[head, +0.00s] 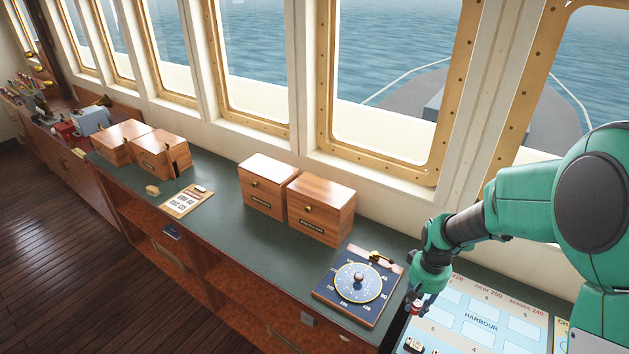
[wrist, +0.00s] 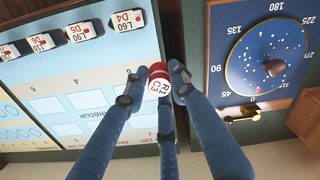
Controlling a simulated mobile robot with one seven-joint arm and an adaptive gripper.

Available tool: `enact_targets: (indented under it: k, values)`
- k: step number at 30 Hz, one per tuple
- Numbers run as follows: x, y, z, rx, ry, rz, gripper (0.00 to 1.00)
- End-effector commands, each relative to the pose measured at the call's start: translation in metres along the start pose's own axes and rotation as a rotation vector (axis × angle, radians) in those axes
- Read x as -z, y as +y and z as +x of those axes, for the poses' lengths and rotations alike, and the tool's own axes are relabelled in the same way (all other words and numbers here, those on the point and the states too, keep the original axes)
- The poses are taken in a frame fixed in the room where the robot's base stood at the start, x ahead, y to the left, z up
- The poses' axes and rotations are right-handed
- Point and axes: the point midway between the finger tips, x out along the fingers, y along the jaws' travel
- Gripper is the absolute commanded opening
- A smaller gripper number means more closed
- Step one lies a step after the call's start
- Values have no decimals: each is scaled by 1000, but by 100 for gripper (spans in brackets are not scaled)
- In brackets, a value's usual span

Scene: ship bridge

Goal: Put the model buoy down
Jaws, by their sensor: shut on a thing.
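The model buoy (wrist: 160,90) is a small red and white piece with black lettering on its white band. My gripper (wrist: 156,78) is shut on it, with fingers on either side. In the head view my gripper (head: 424,290) points down near the left edge of the light blue harbour chart board (head: 480,310), and the buoy (head: 416,308) shows red at its tips. In the wrist view the buoy appears over the chart board's edge. I cannot tell whether it touches anything below.
A blue compass-dial board (head: 357,284) lies left of my gripper, with a small brass piece (head: 381,257) at its far edge. Several lettered ship pieces (wrist: 85,30) sit on the chart board. Two wooden drawer boxes (head: 320,208) stand farther left.

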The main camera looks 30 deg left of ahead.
Motion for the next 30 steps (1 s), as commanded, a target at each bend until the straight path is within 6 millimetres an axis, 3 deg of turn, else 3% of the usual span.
enact_targets:
  k: [6,15,24,30]
  values:
    - [38,-71,4,0,0,-133,11]
    - [74,-176,11,0,0,-308,11]
    - [90,-287,21,0,-1,-480,11]
    - [91,-344,26,0,0,-563,11]
